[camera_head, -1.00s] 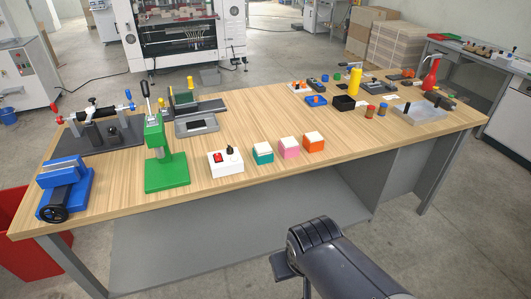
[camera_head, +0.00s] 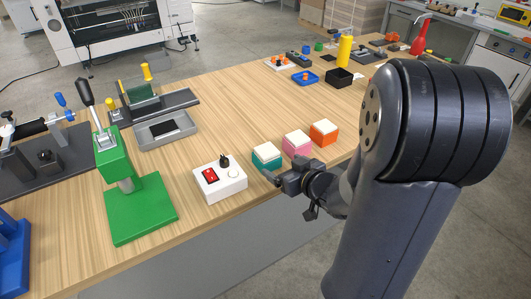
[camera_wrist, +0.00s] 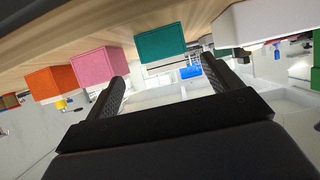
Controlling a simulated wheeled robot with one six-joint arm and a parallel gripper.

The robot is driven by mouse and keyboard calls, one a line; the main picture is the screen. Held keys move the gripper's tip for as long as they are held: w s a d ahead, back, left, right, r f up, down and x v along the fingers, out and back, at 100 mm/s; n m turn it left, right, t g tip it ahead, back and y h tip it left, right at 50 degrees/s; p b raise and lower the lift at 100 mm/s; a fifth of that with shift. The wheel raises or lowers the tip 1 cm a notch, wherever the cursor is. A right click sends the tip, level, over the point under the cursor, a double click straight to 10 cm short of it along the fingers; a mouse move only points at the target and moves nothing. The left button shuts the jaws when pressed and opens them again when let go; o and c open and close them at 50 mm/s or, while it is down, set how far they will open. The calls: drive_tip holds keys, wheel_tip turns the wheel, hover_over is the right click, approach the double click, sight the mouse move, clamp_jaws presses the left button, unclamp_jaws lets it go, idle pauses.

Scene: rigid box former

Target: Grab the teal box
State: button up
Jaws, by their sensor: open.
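The teal box (camera_head: 266,160) has a cream top and stands on the wooden table near its front edge, at the left of a row with the pink box (camera_head: 297,143) and the orange box (camera_head: 323,134). My gripper (camera_head: 275,176) is low at the table's front edge, just in front of the teal box. In the wrist view, which looks upside down, the teal box (camera_wrist: 160,44) lies beyond and between the two fingertips (camera_wrist: 164,69). The fingers are apart with nothing between them. The pink box (camera_wrist: 99,65) is close to one finger.
A white switch box (camera_head: 220,183) stands left of the teal box, with a green press (camera_head: 140,208) farther left. A blue tray (camera_head: 305,78), a black bin (camera_head: 339,78) and a yellow bottle (camera_head: 345,49) stand farther back. The table middle is clear.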

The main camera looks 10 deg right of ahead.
sight(273, 160)
drive_tip(key=x, duration=0.5)
drive_tip(key=shift+w+a+b, duration=0.15)
drive_tip(key=shift+b, duration=0.15)
drive_tip(key=shift+a+r+x, duration=0.15)
drive_tip(key=shift+r+x, duration=0.05)
drive_tip(key=shift+x, duration=1.2)
drive_tip(key=shift+a+r+x, duration=0.1)
drive_tip(key=shift+r+x, duration=0.05)
drive_tip(key=shift+x, duration=1.2)
drive_tip(key=shift+w, duration=0.1)
drive_tip(key=c, duration=1.1)
